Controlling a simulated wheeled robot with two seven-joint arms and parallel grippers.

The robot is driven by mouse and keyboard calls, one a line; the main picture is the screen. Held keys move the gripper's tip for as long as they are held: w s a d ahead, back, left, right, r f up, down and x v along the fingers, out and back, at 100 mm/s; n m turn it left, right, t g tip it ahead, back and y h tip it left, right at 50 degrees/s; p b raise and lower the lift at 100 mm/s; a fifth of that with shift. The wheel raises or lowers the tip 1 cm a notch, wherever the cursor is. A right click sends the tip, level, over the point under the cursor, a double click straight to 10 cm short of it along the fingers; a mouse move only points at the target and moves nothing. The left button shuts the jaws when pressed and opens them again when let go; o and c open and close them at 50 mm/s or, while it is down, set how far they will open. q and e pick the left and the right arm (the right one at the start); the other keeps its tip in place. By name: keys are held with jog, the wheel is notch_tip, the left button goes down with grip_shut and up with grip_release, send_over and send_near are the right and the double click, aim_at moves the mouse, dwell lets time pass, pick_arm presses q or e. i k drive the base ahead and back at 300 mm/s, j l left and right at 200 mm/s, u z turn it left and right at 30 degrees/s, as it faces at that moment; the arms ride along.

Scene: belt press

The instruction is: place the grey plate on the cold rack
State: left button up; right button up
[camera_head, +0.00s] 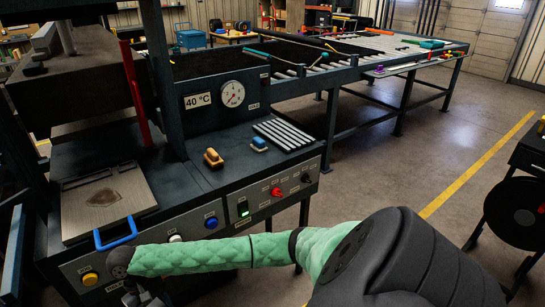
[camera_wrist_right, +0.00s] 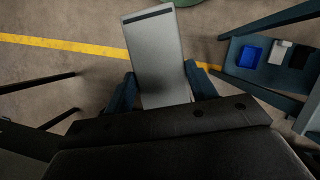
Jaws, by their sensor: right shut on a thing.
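The grey plate (camera_wrist_right: 158,50) is a flat rectangular piece with a dark strip across its far end. It stands out between the blue-grey fingers of my right gripper (camera_wrist_right: 163,90), which is shut on it in the right wrist view, above the floor. In the head view my right arm reaches left across the press front, and the plate cannot be made out there. A rack of light slats (camera_head: 284,134), which may be the cold rack, lies on the right of the press ledge, apart from my gripper. My left gripper is not in view.
A beige plate with a brown patch (camera_head: 108,204) and a blue handle (camera_head: 115,235) lies on the press bed. The press front (camera_head: 268,190) carries knobs. A long conveyor (camera_head: 360,66) stands behind.

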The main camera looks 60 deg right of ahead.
aim_at(287, 135)
jog(key=k+l+z, duration=0.1)
jog(key=l+z, duration=0.2)
jog(key=l, duration=0.6)
jog(key=l+z, duration=0.35)
jog(key=l, duration=0.55)
